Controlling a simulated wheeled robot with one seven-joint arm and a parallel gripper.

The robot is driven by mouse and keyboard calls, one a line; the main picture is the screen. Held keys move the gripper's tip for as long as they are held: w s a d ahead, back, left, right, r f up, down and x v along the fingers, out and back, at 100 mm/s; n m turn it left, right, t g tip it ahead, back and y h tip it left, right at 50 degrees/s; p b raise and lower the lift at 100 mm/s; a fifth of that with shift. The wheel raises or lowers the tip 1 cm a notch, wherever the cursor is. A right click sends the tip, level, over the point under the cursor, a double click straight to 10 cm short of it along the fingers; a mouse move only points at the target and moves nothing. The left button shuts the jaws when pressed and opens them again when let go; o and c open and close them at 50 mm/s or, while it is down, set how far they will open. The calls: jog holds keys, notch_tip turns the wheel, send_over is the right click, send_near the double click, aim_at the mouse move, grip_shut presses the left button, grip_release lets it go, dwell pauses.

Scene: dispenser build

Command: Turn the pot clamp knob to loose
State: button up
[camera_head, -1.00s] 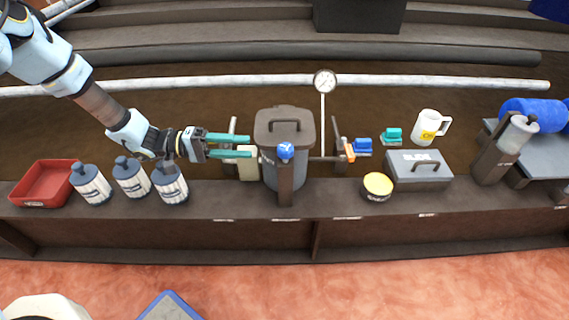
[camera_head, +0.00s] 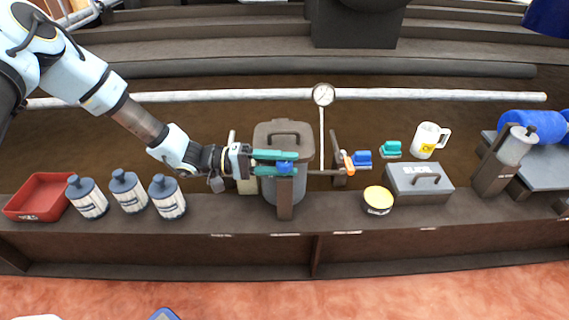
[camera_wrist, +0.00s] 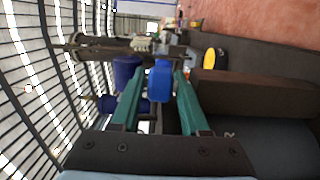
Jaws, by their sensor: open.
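The grey lidded pot (camera_head: 283,134) stands in its frame on the bench. A blue knob (camera_head: 285,168) sits on top of the short brown post (camera_head: 285,198) in front of the pot. My gripper (camera_head: 296,162) reaches in from the left, level, with its teal fingers open at this knob. The wrist view shows the blue knob (camera_wrist: 160,82) between the open fingers (camera_wrist: 160,90), with a small gap on each side. An orange knob (camera_head: 348,163) is on the clamp post right of the pot. The knob's turn position is hard to tell.
Several striped bottles (camera_head: 168,197) and a red tray (camera_head: 40,197) stand at left. A gauge (camera_head: 323,95) rises behind the pot. At right are a yellow-lidded tin (camera_head: 377,201), a grey box (camera_head: 420,185) and a white mug (camera_head: 428,139).

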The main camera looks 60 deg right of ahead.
grip_shut()
jog(key=shift+r+n+h+p, duration=0.1)
jog(key=shift+n+h+p, duration=0.2)
jog(key=shift+p, duration=0.1)
jog(key=shift+n+t+h+p, duration=0.8)
jog(key=shift+t+h+p, duration=0.1)
jog(key=shift+t+h, duration=0.15)
jog(key=shift+n+t+h+p, duration=1.15)
jog(key=shift+n+t+h, duration=0.85)
jog(key=shift+t, duration=0.45)
grip_release()
